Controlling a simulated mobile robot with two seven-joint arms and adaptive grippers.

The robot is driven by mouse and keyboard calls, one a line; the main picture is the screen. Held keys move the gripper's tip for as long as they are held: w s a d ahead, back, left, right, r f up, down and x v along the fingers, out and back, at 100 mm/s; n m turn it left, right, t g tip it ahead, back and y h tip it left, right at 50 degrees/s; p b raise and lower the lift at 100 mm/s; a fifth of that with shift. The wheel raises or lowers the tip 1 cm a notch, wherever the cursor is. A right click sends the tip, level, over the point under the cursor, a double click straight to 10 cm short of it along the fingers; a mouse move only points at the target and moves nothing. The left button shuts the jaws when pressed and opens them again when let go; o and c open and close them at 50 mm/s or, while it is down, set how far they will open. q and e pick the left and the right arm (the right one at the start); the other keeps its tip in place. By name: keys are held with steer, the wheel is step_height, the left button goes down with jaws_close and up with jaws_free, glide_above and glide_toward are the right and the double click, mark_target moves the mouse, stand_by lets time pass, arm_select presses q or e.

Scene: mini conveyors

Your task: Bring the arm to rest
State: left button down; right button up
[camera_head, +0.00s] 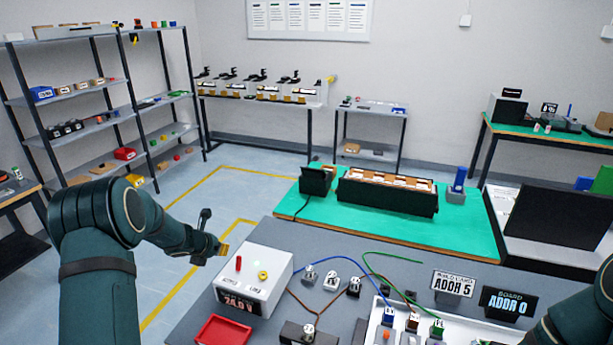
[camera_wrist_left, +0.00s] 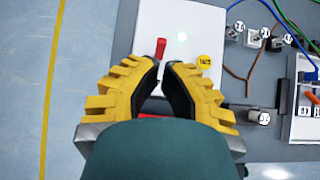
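My left arm comes in from the left in the head view. Its gripper (camera_head: 222,249) hangs at the left edge of the grey table, beside the white box. In the left wrist view the yellow fingers of the left gripper (camera_wrist_left: 161,72) stand apart with a narrow gap between their black pads. Nothing is held between them. The white box (camera_wrist_left: 150,30) lies beyond the fingertips. Part of my right arm (camera_head: 580,318) shows at the lower right of the head view; its gripper is out of the picture.
A green mat (camera_head: 460,225) lies behind. Open floor (camera_head: 190,215) is to the left.

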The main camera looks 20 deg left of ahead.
arm_select(q)
steer(key=s+d+f+m+g, duration=0.2)
steer(key=s+d+f+m, duration=0.3)
steer(key=s, duration=0.1)
steer(key=s+d+f+m+g, duration=0.2)
steer(key=s+d+f+m, duration=0.3)
steer(key=s+d+f, duration=0.1)
steer(key=s+d+f+m+g+h, duration=0.1)
steer(key=s+d+f+m+g, duration=0.1)
steer(key=s+d+f+m, duration=0.3)
steer(key=shift+s+d+f+g, duration=0.2)
steer(key=shift+s+f, duration=0.15)
steer(key=shift+s, duration=0.2)
steer(key=shift+s+d+f+g, duration=0.1)
steer(key=shift+s+f+g, duration=0.15)
steer(key=shift+s, duration=0.3)
steer(key=s+d+m+g+h, duration=0.2)
steer(key=s+d+m, duration=1.3)
steer(key=s+m, duration=0.25)
steer(key=w+d+f+t+b, duration=0.2)
steer(key=w+f+b, duration=0.5)
steer(key=b, duration=0.4)
steer(key=shift+w+f+m, duration=0.15)
steer(key=shift+f+m, duration=0.05)
steer(key=shift+m, duration=0.15)
steer(key=shift+d, duration=0.1)
